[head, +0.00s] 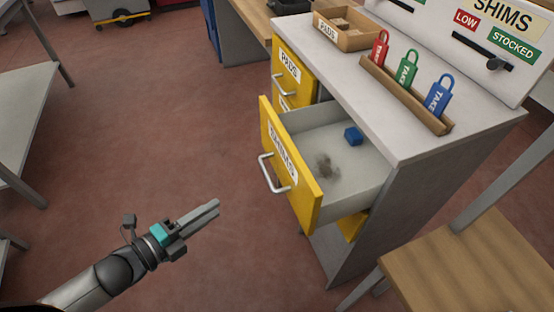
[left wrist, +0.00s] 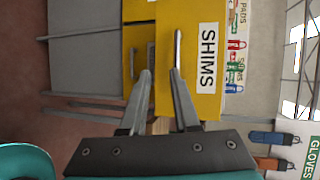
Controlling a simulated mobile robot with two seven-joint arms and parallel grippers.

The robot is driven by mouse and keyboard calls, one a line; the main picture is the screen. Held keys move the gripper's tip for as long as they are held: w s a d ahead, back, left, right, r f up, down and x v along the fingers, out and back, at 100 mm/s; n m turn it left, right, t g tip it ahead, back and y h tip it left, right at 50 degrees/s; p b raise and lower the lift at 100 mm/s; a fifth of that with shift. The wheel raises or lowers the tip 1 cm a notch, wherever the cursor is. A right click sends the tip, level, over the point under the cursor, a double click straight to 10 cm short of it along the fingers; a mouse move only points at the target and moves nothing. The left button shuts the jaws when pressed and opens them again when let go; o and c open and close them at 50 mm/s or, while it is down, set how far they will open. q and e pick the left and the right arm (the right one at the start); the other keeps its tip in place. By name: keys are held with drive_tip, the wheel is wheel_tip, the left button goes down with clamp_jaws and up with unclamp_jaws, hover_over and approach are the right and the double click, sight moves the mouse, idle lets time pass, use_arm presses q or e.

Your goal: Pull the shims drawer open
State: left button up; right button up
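The shims drawer (head: 303,190) stands pulled out of the grey cabinet, its yellow front facing left and its grey inside showing. Inside lie a small blue block (head: 353,136) and a dark smudge. In the left wrist view the drawer front (left wrist: 188,95) reads SHIMS, and the handle (left wrist: 178,48) appears just beyond the fingertips. My left gripper (head: 212,209) is apart from the handle, below and left of it in the head view. Its fingers (left wrist: 160,72) are apart and empty. My right gripper is not in view.
A yellow PADS drawer (head: 288,72) is farther back in the cabinet. The cabinet top holds a pads tray (head: 345,30) and a rack (head: 405,95) with red, green and blue tags. A wooden seat (head: 470,262) stands front right. Floor left of the drawer is clear.

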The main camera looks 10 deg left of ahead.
sight(266, 173)
use_arm(q)
drive_tip(key=shift+m+h, duration=0.7)
drive_tip(key=r+b+x, duration=0.1)
drive_tip(key=x, duration=0.4)
drive_tip(key=d+b+x, duration=0.1)
drive_tip(key=x, duration=0.4)
drive_tip(key=r+b+x, duration=0.1)
drive_tip(key=x, duration=0.5)
drive_tip(key=shift+s+d+r, duration=0.15)
drive_tip(key=shift+r, duration=0.15)
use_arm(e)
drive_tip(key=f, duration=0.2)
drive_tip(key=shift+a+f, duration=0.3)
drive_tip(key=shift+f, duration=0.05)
use_arm(q)
clamp_jaws()
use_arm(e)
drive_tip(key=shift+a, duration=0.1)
